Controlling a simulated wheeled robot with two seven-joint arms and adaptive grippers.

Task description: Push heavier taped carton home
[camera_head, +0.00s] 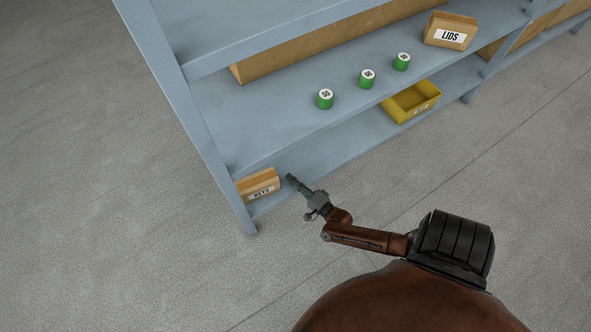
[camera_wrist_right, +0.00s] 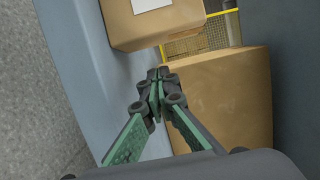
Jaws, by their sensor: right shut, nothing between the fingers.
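A brown carton (camera_head: 257,182) with a white label, its lettering too small to read surely, stands at the left end of the lower shelf, by the front post. A labelled carton (camera_wrist_right: 157,25) is at the top of the right wrist view. A larger plain brown carton (camera_wrist_right: 228,95) fills the right of that view. My right gripper (camera_head: 289,178) is shut and empty, just right of the small carton in the head view; its fingertips also show in the right wrist view (camera_wrist_right: 158,76). I cannot tell which carton is heavier. My left gripper is not in view.
The blue-grey rack (camera_head: 216,140) has a post at the left. Above are green cylinders (camera_head: 367,79), a LIDS carton (camera_head: 450,31) and a long carton (camera_head: 290,50). A yellow bin (camera_head: 392,108) sits on the lower shelf. The floor in front is clear.

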